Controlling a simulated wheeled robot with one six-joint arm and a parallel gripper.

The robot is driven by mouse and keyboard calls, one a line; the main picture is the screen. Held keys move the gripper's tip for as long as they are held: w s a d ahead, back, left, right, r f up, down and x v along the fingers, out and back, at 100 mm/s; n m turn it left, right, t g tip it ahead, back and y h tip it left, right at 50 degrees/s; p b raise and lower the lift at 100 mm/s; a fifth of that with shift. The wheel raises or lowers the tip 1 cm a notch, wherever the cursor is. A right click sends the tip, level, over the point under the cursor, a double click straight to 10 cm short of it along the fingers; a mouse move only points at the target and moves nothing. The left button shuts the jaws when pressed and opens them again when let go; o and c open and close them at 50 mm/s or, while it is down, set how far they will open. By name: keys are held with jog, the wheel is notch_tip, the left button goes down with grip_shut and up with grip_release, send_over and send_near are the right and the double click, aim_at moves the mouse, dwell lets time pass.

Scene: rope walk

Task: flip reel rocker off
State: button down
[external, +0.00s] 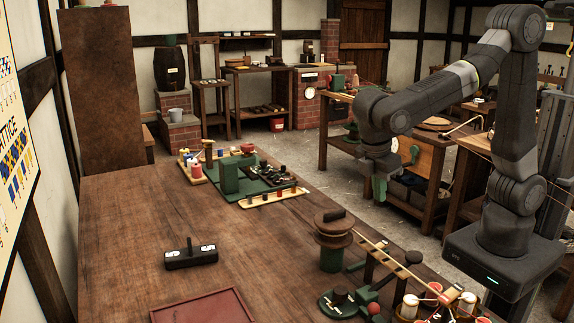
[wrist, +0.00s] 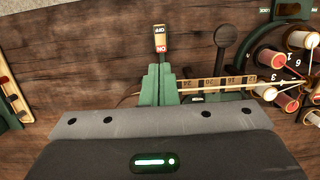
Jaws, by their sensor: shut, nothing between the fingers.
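A small rocker (wrist: 160,39) shows in the wrist view, just beyond my fingertips. Which end is pressed down is too small to tell. My gripper (wrist: 159,68) is shut and empty, its green fingers together and pointing at the red end. I cannot tell whether they touch it. In the external view my gripper (external: 379,190) hangs over the right side of the workbench (external: 130,230). I cannot make out the rocker there.
A wooden reel on a green stand (external: 333,240) and a marked wooden strip (external: 385,250) stand near the bench's right edge, with several bobbins beyond. The bench middle is clear.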

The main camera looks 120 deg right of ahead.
aim_at(385, 242)
jog(key=shift+w, duration=0.15)
jog(key=x, duration=1.4)
jog(key=s+f+t+b, duration=0.1)
jog(key=b, duration=0.2)
jog(key=shift+s+f+t, duration=0.15)
jog(key=shift+s+t, duration=0.05)
jog(key=shift+t, duration=0.1)
jog(key=shift+s, duration=0.15)
jog(key=shift+a, duration=0.1)
